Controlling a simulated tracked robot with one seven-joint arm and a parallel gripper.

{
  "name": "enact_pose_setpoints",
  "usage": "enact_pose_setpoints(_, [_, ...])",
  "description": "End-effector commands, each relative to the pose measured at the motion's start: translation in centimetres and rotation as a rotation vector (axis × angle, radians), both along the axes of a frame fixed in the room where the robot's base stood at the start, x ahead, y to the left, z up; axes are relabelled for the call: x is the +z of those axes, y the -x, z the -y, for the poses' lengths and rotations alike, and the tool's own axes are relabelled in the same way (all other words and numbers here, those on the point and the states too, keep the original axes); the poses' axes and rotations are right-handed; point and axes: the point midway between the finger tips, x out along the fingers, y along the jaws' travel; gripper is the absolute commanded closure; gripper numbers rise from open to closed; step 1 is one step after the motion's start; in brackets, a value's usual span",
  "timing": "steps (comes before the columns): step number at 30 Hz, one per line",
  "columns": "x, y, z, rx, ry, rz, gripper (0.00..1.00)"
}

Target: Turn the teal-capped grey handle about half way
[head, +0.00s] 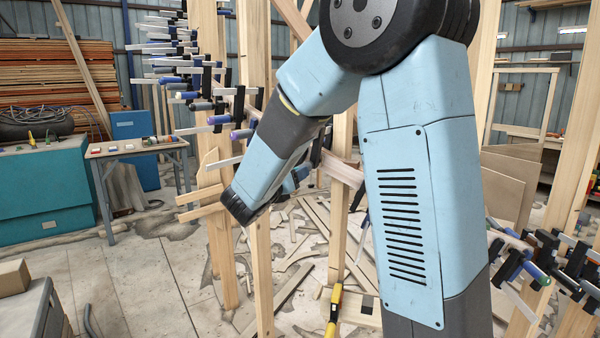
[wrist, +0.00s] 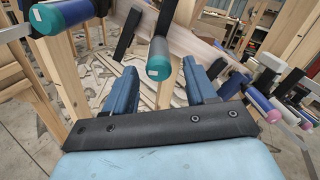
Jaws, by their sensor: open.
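The grey handle (wrist: 161,52) with a teal end cap is at the upper middle of the wrist view. Its cap faces the camera, and its far end meets a dark clamp part. My gripper (wrist: 160,76) is open, with one blue finger to the left of the handle and one to the right. The cap appears in the gap between the fingertips, with space on both sides. I cannot tell how deep it sits between them. In the head view my forearm hides most of the gripper, and I cannot pick out this handle there.
A blue handle with a teal cap (wrist: 60,13) is close at upper left. Wooden posts (head: 260,230) stand around the arm. A yellow-and-black tool (head: 334,309) is low in front.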

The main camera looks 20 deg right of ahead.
Motion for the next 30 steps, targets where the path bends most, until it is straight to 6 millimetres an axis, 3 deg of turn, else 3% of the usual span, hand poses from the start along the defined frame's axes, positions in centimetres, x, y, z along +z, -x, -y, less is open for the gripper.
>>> enact_pose_setpoints(6, [0.0, 3.0, -2.9, 0.003, 0.000, 0.000, 0.44])
enact_pose_setpoints(12, [0.0, 4.7, -4.4, 0.001, 0.001, 0.001, 0.44])
enact_pose_setpoints(30, [0.0, 5.5, -5.2, 0.000, 0.001, 0.001, 0.44])
